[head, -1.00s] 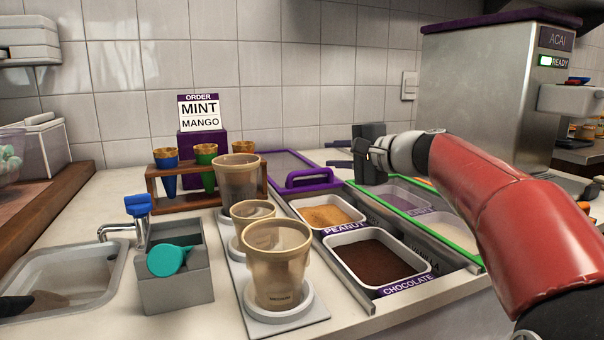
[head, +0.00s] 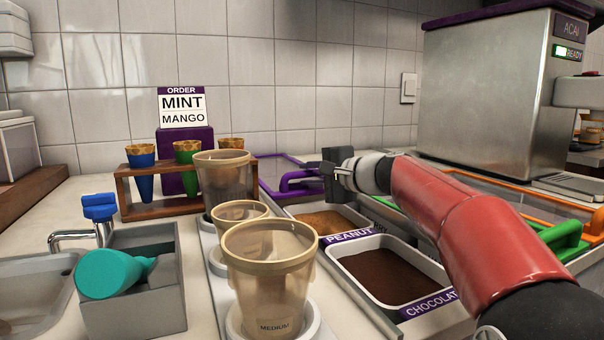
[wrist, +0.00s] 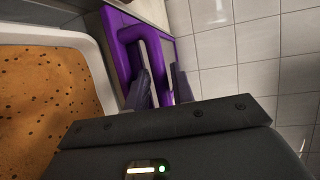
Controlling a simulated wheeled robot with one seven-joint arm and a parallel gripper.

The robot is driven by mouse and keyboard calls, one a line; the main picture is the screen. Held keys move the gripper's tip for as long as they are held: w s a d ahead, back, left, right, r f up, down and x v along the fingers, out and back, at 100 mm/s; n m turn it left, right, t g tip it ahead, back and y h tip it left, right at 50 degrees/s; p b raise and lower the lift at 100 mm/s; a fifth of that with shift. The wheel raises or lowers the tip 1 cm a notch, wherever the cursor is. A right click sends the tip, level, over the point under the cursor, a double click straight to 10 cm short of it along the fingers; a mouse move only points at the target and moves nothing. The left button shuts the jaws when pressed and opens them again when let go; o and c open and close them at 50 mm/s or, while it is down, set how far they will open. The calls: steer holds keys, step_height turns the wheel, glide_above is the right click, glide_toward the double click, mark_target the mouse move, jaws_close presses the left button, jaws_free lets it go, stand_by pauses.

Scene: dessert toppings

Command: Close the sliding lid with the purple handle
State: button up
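The purple handle (head: 286,180) stands up from the near end of the purple-framed sliding lid (head: 263,157), which lies at the back of the left topping row. The peanut tray (head: 322,222) and chocolate tray (head: 385,275) are uncovered in front of it. My gripper (head: 309,173) is at the right side of the handle, fingers pointing left. In the wrist view the handle (wrist: 128,40) loops up beside the open fingers (wrist: 161,82), with one finger on each side of its bar. I cannot tell if they touch it.
Clear cups (head: 268,265) stand in a row left of the trays. A wooden cone rack (head: 125,192) is behind them. Green (head: 563,234) and orange (head: 597,222) handles of other lids are at right, beyond my arm. The tiled wall is close behind.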

steer(key=shift+x, duration=1.35)
jaws_close()
